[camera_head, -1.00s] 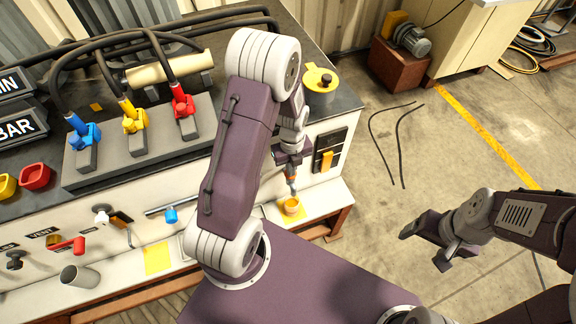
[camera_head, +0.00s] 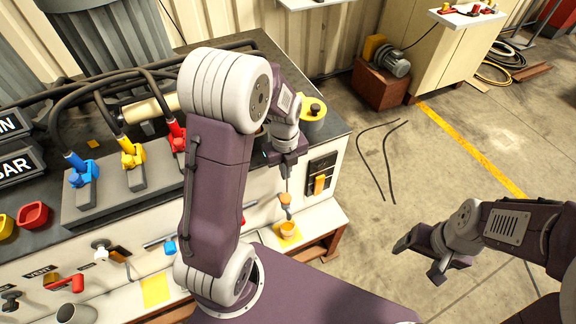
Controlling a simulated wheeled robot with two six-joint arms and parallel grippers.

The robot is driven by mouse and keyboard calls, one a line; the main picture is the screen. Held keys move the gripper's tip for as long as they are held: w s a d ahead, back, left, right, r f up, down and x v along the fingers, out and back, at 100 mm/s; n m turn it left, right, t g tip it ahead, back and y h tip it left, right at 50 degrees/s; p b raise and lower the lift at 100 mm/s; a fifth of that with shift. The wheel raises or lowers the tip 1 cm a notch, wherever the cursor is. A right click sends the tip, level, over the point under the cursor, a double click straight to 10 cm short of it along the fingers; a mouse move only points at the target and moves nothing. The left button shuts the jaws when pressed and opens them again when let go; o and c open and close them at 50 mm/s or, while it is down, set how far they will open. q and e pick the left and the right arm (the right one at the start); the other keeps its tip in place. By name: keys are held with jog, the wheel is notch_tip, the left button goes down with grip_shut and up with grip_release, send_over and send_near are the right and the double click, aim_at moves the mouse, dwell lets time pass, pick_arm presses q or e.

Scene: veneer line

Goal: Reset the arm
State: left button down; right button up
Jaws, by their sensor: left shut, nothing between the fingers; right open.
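My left arm rises in the middle of the view and bends over the front of the bench. My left gripper (camera_head: 286,197) points down in front of the bench's front panel, shut and empty. Just below it, and apart from it as far as I can see, a small orange cup (camera_head: 287,229) sits on a yellow square (camera_head: 291,241) on the low ledge. My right gripper (camera_head: 420,258) is at the right, open and empty above the bare floor.
The bench top holds blue (camera_head: 80,170), yellow (camera_head: 131,153) and red (camera_head: 176,137) lever handles with black hoses. A yellow round lidded thing (camera_head: 313,114) stands at the bench's right end. A black switch panel (camera_head: 320,176) is on the front. Floor to the right is mostly clear.

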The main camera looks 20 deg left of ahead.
pick_arm(q)
jog(key=s+d+r+n, duration=0.1)
jog(key=s+n, duration=0.4)
jog(key=n, duration=0.8)
jog(key=s+d+n+t, duration=0.1)
jog(key=s+n, duration=0.4)
jog(key=n, duration=0.8)
jog(key=shift+s+d+r, duration=0.2)
jog(key=shift+d+r, duration=0.15)
jog(key=shift+d, duration=0.3)
